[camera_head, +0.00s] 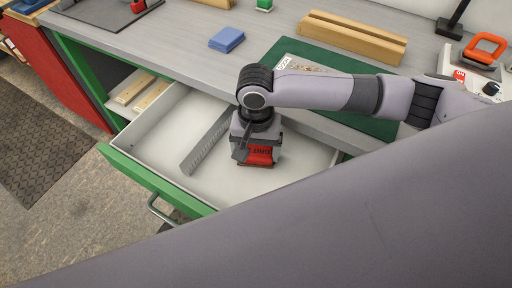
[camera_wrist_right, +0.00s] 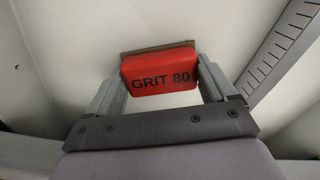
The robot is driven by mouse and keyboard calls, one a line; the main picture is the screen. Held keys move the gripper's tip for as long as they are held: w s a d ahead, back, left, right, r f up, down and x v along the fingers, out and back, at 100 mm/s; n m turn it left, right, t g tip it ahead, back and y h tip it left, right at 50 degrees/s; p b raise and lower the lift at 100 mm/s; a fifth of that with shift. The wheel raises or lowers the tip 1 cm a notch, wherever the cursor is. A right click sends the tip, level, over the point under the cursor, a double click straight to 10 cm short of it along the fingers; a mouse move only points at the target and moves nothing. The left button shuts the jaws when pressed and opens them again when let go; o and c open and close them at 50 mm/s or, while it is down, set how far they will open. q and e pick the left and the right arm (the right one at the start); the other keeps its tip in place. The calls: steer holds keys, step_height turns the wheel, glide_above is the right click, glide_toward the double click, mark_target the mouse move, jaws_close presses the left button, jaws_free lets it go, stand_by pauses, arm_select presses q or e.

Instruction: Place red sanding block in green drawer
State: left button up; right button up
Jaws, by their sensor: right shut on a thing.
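The red sanding block (camera_head: 262,155) is between the fingers of my right gripper (camera_head: 256,158), inside the outline of the open green drawer (camera_head: 126,170) in the head view. In the right wrist view the block (camera_wrist_right: 160,72) reads "GRIT 80" and has a brown layer along its far edge. The fingers of the right gripper (camera_wrist_right: 158,82) are shut on its two ends. The drawer's pale floor (camera_wrist_right: 75,40) lies beyond the block; I cannot tell whether the block touches it. My left gripper is not in view.
A grey ruler-like strip (camera_head: 207,140) divides the drawer; the block is on its right side. The workbench (camera_head: 185,45) above holds a blue pad (camera_head: 227,40), a green mat (camera_head: 283,50) and a wooden beam (camera_head: 352,38). My own arm covers the lower right.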

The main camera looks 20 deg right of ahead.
mark_target(256, 152)
steer(key=o, duration=0.9)
steer(key=shift+f, duration=0.1)
step_height(256, 152, up, 12)
steer(key=shift+r+p, duration=0.2)
steer(key=shift+p, duration=0.3)
